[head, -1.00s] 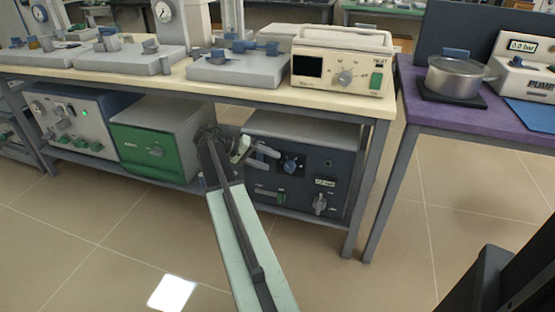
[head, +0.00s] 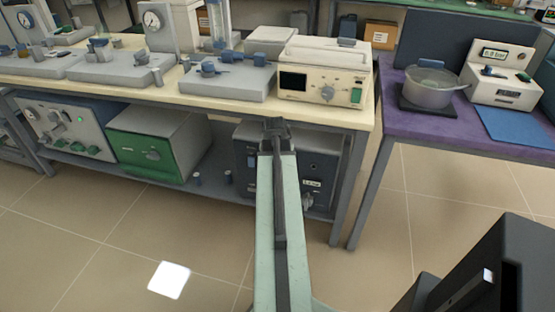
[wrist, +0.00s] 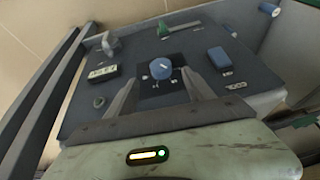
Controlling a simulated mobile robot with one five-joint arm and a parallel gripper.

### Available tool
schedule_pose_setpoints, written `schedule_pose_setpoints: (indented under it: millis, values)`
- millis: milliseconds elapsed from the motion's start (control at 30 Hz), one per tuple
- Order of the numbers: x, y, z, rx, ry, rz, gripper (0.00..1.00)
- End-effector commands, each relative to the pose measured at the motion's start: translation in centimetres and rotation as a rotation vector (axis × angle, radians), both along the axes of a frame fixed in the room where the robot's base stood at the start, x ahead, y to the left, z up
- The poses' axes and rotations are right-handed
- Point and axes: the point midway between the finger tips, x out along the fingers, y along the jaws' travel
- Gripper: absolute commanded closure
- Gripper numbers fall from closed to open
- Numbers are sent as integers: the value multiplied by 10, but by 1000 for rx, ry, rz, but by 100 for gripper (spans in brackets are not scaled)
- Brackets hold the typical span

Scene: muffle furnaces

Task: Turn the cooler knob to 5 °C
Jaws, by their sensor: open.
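The dark front of the cooler (head: 316,165) is under the cream bench, partly hidden by my arm. In the wrist view its panel (wrist: 185,45) appears at an angle. A round blue knob (wrist: 162,68) with a pale mark sits on a black plate there; the scale is too small to read. My gripper (wrist: 162,75) is open, with one finger on each side of the knob in the picture. I cannot tell whether the fingers touch it. In the head view my arm hides the knob and the fingers.
A green-fronted box (head: 146,150) stands left of the cooler. Two small cylinders (head: 228,176) stand between them. A bench leg (head: 347,190) is at right.

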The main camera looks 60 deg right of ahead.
Motion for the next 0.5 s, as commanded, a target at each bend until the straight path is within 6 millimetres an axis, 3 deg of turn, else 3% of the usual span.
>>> schedule_pose_setpoints:
  millis: [267,500]
  values:
    - [3,-5,-17,1,-2,-1,39]
    - [10,-19,-57,1,-1,0,39]
